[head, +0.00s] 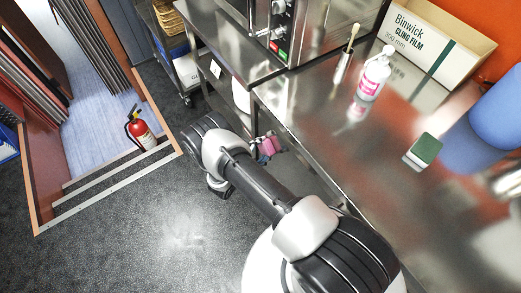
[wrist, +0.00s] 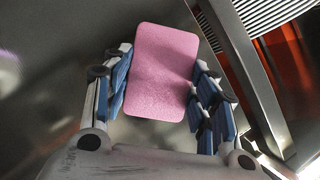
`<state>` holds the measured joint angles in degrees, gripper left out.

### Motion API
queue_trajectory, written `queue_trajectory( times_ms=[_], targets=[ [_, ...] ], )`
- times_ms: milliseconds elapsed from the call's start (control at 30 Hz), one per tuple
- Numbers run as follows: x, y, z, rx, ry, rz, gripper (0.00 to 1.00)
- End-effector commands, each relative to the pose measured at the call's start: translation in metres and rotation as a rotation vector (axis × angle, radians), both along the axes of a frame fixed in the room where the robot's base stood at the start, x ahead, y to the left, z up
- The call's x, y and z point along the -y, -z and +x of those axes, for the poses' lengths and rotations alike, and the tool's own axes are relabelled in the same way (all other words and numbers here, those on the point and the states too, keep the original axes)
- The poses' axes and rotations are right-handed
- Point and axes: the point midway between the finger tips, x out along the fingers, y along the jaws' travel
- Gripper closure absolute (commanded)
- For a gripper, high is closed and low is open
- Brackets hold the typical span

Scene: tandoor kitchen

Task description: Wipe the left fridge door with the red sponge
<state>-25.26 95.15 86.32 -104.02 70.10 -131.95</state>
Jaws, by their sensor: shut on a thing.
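The red sponge (wrist: 163,85) looks pink in the wrist view, a flat rounded block. It sits between the blue-padded fingers of my gripper (wrist: 160,66), which is shut on it. The sponge also shows small and pinkish in the head view (head: 267,147), partly hidden, with my gripper (head: 262,146) beside the front edge of the steel counter. Grey steel surfaces (wrist: 50,50) lie behind the sponge in the wrist view, with a faint pink patch at the left edge. I cannot tell which surface is the left fridge door, nor whether the sponge touches it.
The steel counter (head: 310,110) carries a green-topped sponge (head: 426,149), a pink-labelled bottle (head: 374,75), a brush in a holder (head: 345,60) and a cling film box (head: 440,42). A fire extinguisher (head: 141,131) stands by the doorway at left. The dark floor (head: 130,220) at lower left is clear.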

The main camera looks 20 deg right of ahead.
Motion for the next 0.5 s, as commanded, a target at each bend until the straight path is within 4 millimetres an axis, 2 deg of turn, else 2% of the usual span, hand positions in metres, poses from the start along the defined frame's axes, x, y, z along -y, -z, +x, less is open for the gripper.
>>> queue_trajectory(
  times_ms=[167,500],
  targets=[
    [0.002,0.0,-0.003,-0.001,0.0,-0.001,0.85],
    [0.01,-0.001,-0.031,-0.001,-0.001,-0.001,0.85]
  ],
)
